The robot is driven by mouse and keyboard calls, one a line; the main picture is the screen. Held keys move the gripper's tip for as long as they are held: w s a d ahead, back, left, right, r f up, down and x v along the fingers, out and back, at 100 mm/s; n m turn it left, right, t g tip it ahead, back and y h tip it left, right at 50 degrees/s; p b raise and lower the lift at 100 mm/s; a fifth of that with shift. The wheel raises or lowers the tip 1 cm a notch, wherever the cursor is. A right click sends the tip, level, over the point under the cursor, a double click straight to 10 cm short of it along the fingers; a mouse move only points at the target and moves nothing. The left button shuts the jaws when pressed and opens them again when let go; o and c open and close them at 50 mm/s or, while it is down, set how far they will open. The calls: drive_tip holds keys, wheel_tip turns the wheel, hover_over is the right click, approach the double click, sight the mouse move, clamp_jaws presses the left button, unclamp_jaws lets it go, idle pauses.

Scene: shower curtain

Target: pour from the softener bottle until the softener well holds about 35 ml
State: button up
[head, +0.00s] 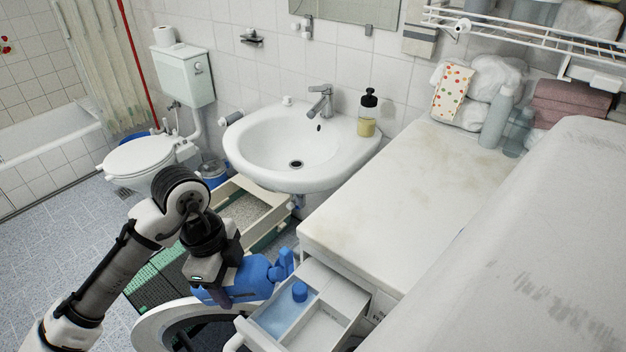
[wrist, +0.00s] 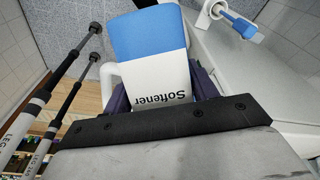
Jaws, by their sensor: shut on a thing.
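My gripper (head: 226,292) is shut on the blue softener bottle (head: 262,276), which lies over almost on its side, its far end towards the drawer. In the wrist view the bottle (wrist: 148,40) sits between the fingers, its white "Softener" label facing the camera. The pulled-out white drawer (head: 345,312) lies just right of and below the bottle. I cannot make out a stream or the liquid level.
A washing machine's round door (head: 150,325) stands open below the bottle. The white worktop (head: 405,185) behind the drawer is mostly clear, with bottles (head: 497,117) and towels (head: 570,105) at its back. A washbasin (head: 295,150) stands behind my gripper.

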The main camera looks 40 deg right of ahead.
sight(263, 277)
idle(0.3)
drive_tip(key=shift+s+d+r+g+h+p, duration=0.35)
drive_tip(key=shift+r+g+h+p, duration=0.2)
drive_tip(key=shift+g+p, duration=0.3)
drive_tip(key=shift+s+d+r+g+h+p, duration=0.2)
drive_tip(key=shift+s+g+h+p, duration=0.1)
drive_tip(key=shift+g+h, duration=0.3)
drive_tip(key=shift+s+d+r+g+h+p, duration=0.2)
drive_tip(key=shift+s+g+h, duration=0.1)
drive_tip(key=shift+g+h, duration=0.25)
drive_tip(key=s+d+g+h, duration=0.1)
drive_tip(key=s+g, duration=0.1)
drive_tip(key=shift+d+g+h, duration=0.35)
drive_tip(key=shift+g+h, duration=0.05)
drive_tip(key=shift+s+d+r+g+h, duration=0.25)
drive_tip(key=shift+s+d+g+h, duration=0.1)
drive_tip(key=shift+s+g+h, duration=0.3)
drive_tip(key=shift+w, duration=0.1)
